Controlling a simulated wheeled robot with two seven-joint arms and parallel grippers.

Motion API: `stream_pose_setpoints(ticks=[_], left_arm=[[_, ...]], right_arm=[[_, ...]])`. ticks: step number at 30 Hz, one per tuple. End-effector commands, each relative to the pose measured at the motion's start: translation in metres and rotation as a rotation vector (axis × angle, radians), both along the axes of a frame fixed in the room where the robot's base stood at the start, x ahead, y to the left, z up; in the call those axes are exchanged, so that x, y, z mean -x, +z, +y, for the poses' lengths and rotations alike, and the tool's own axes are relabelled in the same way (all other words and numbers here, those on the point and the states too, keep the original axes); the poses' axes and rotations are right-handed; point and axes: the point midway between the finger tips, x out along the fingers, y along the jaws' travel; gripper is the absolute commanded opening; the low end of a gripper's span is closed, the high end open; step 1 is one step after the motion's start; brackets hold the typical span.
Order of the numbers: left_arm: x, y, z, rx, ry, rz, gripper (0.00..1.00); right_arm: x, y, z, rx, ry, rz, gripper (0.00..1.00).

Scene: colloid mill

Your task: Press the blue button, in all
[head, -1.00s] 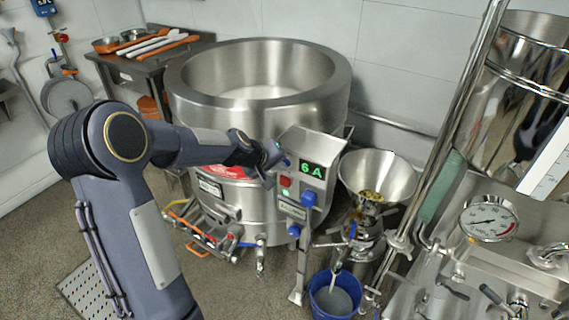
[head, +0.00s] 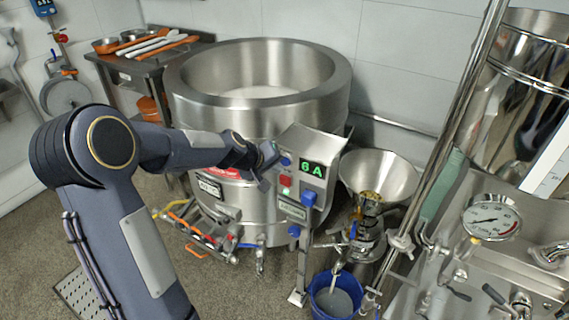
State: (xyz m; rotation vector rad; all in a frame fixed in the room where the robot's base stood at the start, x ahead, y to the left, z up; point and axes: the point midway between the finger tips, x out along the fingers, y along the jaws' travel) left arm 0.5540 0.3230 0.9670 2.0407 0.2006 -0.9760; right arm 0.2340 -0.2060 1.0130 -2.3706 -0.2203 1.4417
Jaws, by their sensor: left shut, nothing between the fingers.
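The blue button (head: 286,161) sits at the upper left of the steel control panel (head: 302,148), left of the green display (head: 312,169) that reads "6 A". My left gripper (head: 273,156) is shut and empty, just left of the blue button. A small gap seems to lie between the fingertips and the button, though contact is hard to judge at this size. My right gripper is out of view.
A red button (head: 286,181), a green button (head: 286,192) and a larger blue knob (head: 308,198) are lower on the panel. A large steel vessel (head: 335,95) stands behind, and a funnel (head: 385,172) and blue bucket (head: 335,298) to the right.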

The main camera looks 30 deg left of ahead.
Motion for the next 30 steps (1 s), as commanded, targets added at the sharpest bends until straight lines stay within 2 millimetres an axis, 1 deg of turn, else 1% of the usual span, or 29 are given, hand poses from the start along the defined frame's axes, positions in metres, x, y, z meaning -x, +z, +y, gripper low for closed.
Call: stream_pose_setpoints(ticks=[5, 12, 18, 22, 30], left_arm=[[0.007, -0.002, 0.001, -0.001, 0.001, -0.001, 0.00], [0.031, -0.003, 0.003, -0.001, 0.002, -0.002, 0.00], [0.047, -0.002, 0.004, 0.000, 0.001, 0.000, 0.00], [0.050, 0.000, 0.004, 0.001, 0.001, 0.000, 0.00], [0.050, 0.000, 0.004, 0.000, 0.000, 0.000, 0.00]], right_arm=[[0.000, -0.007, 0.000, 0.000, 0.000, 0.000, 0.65], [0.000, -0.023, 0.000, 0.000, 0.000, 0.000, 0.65], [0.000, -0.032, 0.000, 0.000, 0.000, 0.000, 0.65], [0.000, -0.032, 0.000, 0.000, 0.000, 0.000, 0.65], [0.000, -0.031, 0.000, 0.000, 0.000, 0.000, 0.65]])
